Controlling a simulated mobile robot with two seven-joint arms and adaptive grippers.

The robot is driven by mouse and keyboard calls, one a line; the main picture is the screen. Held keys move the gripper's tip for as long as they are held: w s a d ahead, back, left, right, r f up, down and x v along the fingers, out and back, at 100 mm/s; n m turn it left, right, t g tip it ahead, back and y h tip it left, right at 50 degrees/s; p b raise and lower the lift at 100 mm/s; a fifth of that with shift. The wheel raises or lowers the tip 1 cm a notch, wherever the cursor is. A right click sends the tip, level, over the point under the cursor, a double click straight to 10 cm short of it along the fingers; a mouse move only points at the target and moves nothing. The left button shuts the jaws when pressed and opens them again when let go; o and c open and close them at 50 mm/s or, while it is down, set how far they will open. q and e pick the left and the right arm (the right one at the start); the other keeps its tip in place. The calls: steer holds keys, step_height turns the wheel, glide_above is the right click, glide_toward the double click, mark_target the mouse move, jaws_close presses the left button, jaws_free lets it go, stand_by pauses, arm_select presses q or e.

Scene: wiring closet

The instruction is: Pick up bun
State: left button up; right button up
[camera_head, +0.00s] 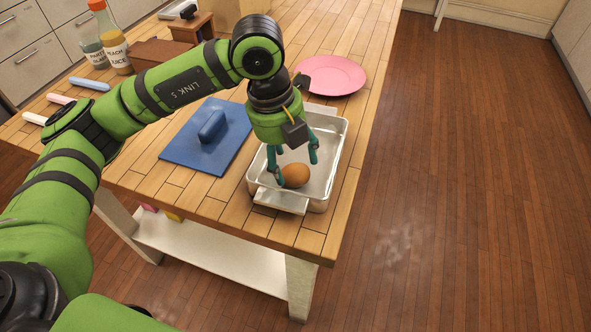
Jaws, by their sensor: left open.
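The bun (296,175) is a round, orange-brown lump in the near part of a silver metal tray (338,140) on the wooden table. My left gripper (294,168) reaches down into the tray from above. Its teal fingers are apart, one at the left of the bun and one beyond it to the upper right. I cannot tell whether a finger touches the bun. My right gripper is not in view.
A blue board (185,155) with a blue block (212,126) lies left of the tray. A pink plate (340,75) is behind it. Bottles (114,45), a brown box (160,54) and pale rods (88,84) stand or lie at the back left. The table's right edge is close to the tray.

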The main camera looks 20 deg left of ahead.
mark_target(295, 174)
arm_select(q)
steer(key=shift+w+d+f, duration=0.1)
steer(key=shift+d+f, duration=0.1)
steer(key=shift+f, duration=0.5)
steer(key=shift+d+f, duration=0.15)
steer(key=shift+f, duration=0.55)
steer(key=c, duration=0.9)
steer(key=shift+r, duration=0.1)
